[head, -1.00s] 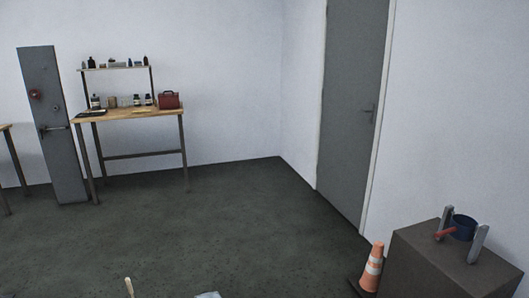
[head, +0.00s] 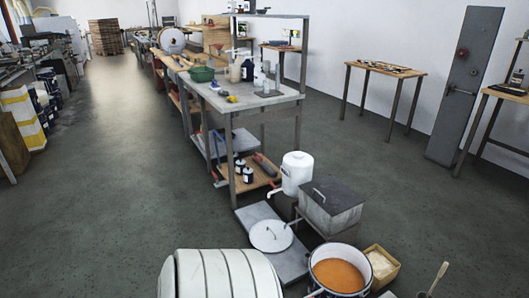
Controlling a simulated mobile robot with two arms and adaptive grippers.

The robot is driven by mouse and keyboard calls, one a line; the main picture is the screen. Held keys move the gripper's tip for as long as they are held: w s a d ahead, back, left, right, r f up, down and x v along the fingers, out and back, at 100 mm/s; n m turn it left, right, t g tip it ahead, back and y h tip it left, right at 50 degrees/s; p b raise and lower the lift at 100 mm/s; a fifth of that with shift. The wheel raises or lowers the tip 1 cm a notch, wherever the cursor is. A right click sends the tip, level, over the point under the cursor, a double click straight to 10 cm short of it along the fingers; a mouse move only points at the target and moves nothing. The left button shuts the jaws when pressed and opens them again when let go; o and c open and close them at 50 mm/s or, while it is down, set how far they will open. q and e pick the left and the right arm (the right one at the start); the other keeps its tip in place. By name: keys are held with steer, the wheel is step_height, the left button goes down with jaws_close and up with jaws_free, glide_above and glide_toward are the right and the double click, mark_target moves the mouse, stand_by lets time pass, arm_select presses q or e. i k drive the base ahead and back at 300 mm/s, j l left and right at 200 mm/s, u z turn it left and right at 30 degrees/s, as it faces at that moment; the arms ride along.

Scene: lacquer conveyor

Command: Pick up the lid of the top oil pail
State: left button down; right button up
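I cannot tell for sure which thing is the top oil pail. Several dark pails (head: 48,103) stand at the far left, small and partly hidden. A white pail (head: 298,172) with a spout stands beyond the grey box in the middle right. A round whitish lid (head: 268,236) with a handle lies on a low grey platform in front of it. An open pot (head: 339,272) of orange liquid stands at the bottom. Neither of my grippers is in view.
A grey lidded box (head: 331,209) stands behind the pot. A long workbench (head: 243,102) with a green basin runs into the distance. A white ribbed form (head: 222,274) fills the bottom middle. The floor aisle (head: 120,170) on the left is clear.

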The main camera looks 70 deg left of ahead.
mark_target(269, 236)
steer(key=u, duration=2.3)
steer(key=i+j+z, duration=0.15)
steer(key=z, duration=0.3)
steer(key=i+j+z, duration=0.2)
steer(key=z, duration=0.2)
steer(key=i+j+z, duration=0.15)
steer(key=z, duration=0.3)
steer(key=i+j+z, duration=0.1)
steer(key=j, duration=0.35)
steer(key=i+j+z, duration=0.1)
steer(key=j, duration=0.4)
steer(key=i+j+z, duration=0.1)
steer(key=j, duration=0.35)
steer(key=i+j+z, duration=0.1)
steer(key=i+j, duration=0.15)
steer(key=j, duration=0.25)
steer(key=j+z, duration=0.1)
steer(key=j, duration=0.4)
steer(key=i, duration=0.05)
